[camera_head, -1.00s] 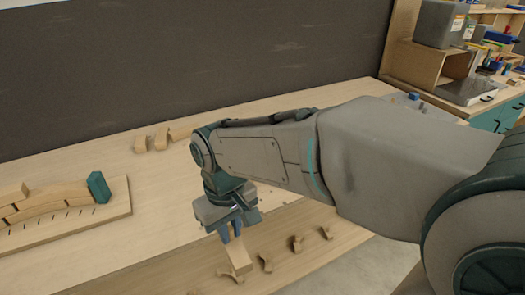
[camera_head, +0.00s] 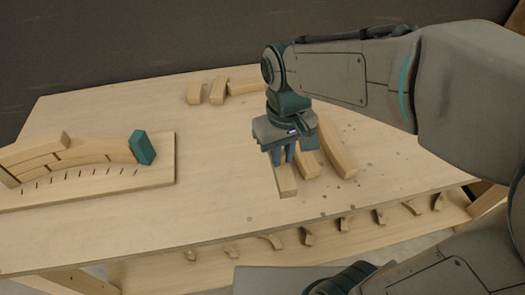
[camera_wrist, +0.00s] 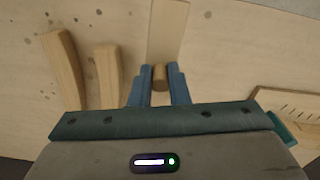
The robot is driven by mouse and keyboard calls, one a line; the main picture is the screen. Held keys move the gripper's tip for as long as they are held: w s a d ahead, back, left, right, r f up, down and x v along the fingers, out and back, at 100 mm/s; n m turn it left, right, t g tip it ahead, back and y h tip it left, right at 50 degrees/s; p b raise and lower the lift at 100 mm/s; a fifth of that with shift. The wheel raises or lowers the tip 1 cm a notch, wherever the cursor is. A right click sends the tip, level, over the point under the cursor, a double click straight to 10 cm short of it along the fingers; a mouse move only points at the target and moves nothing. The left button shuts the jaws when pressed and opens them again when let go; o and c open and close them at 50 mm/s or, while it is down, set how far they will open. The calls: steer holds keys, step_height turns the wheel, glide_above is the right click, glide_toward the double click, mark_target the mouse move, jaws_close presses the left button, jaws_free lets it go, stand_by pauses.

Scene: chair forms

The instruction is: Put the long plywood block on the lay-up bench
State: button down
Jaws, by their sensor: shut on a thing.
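My gripper (camera_head: 285,155) is shut on a pale plywood block (camera_head: 287,182) above the bench top. The block sticks out from the fingers toward the bench's front edge. In the wrist view it shows between the two blue fingers (camera_wrist: 160,90) and runs up the picture (camera_wrist: 168,30). The lay-up bench (camera_head: 215,200) is a wide, pale wooden top. I cannot tell whether the block touches it. The block's rear part is hidden by the gripper.
Two loose blocks lie close to the right of my gripper, a shorter one (camera_head: 309,166) and a longer one (camera_head: 338,152). Several blocks (camera_head: 218,92) lie at the back. A board (camera_head: 100,185) with an arched form and teal end piece (camera_head: 142,147) is left. Curved pieces (camera_head: 307,235) line a lower shelf.

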steer(key=shift+w+a+f+p, duration=0.25)
steer(key=shift+w+a+f, duration=0.35)
steer(key=shift+a+f, duration=1.2)
steer(key=shift+w+a+f+p, duration=0.3)
steer(key=shift+w+a+f, duration=0.25)
steer(key=shift+a+f, duration=1.3)
steer(key=shift+w+a+f+p, duration=0.25)
steer(key=shift+w+a+f, duration=0.35)
steer(key=shift+a+f, duration=1.2)
steer(key=shift+f, duration=0.1)
steer(key=c, duration=1.4)
jaws_free()
step_height(320, 180, up, 12)
steer(key=s+d+m+t, duration=0.1)
steer(key=s+d, duration=0.1)
steer(key=d, duration=0.5)
steer(key=s+d+m+t, duration=0.1)
steer(key=s+d+m, duration=0.1)
steer(key=d, duration=0.6)
steer(key=s+d+m+t, duration=0.1)
steer(key=s+d+m, duration=0.1)
steer(key=s+d, duration=0.2)
steer(key=shift+d+r, duration=0.15)
steer(key=shift+d, duration=0.75)
steer(key=shift+d+r, duration=0.1)
steer(key=shift+d, duration=0.8)
